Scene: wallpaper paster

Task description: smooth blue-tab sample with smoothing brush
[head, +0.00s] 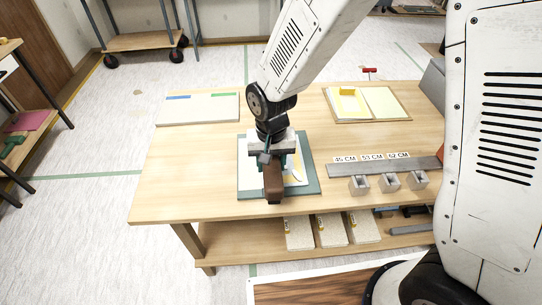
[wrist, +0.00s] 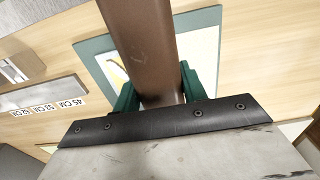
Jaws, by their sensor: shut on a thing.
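My gripper (head: 273,160) is shut on a brown, block-like handle (head: 273,183), which I take to be the smoothing brush. In the wrist view the brown handle (wrist: 142,48) runs between the green fingers of my gripper (wrist: 158,88). It is over a teal-edged board (head: 304,187) bearing a white sheet with a yellow mark (wrist: 115,70). Whether the brush touches the sheet is hidden. A pale board (head: 198,111) at the table's back left carries a blue tab (head: 178,97) and a green tab (head: 222,95) along its far edge.
A board with yellow and pale sheets (head: 383,102) lies at the back right. The table's (head: 165,182) front left is clear.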

